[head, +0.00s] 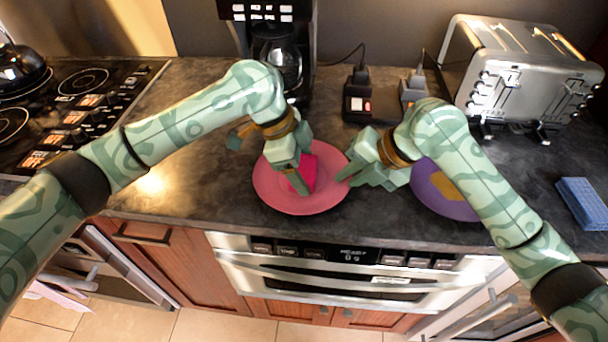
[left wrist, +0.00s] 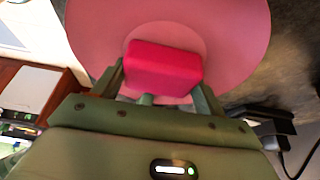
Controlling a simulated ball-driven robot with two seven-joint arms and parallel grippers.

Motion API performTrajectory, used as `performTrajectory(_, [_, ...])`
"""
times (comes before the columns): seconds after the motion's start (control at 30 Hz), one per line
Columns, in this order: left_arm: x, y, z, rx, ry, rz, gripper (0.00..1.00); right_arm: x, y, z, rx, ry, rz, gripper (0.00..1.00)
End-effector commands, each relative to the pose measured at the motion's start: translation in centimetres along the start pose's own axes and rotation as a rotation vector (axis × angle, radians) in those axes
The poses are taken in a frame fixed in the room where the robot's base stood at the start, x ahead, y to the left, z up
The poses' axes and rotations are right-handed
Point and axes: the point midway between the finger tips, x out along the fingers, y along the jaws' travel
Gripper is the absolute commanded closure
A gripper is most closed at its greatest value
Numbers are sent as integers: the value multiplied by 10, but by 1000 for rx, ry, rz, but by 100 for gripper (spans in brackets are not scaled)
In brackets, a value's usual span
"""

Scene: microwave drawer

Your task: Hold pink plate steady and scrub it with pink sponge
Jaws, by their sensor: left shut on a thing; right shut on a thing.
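The pink plate (head: 278,199) lies on the dark counter near its front edge, in the middle of the head view. My left gripper (head: 297,181) is over the plate and shut on the pink sponge (head: 309,170). In the left wrist view the sponge (left wrist: 163,68) sits between the two fingers, against the face of the plate (left wrist: 220,28); I cannot tell how firmly it touches. My right gripper (head: 347,177) is at the plate's right rim and is shut on the plate there. Part of the plate is hidden by my left gripper.
A purple plate (head: 428,190) with a yellow-brown thing on it lies partly under my right arm. A blue sponge (head: 581,203) lies far right. A toaster (head: 522,75), a coffee maker (head: 277,50) and a stove (head: 75,95) stand around. Counter left of the pink plate is clear.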

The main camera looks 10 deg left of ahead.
Motion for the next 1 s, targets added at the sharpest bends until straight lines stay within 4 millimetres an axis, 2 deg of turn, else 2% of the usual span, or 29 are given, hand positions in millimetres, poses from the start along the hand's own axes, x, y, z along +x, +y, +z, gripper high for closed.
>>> performTrajectory(0.13, [2,6,1,2,-2,7,46,1,-2,1,1,-3,-5,100])
performTrajectory(0.47, [0,-12,-1,1,0,4,46,1,-2,1,1,-3,-5,100])
performTrajectory(0.83, [2,6,0,1,3,5,46,1,-2,1,2,-3,-7,100])
performTrajectory(1.0, [3,1,0,0,2,5,46,1,-3,1,1,-2,-7,100])
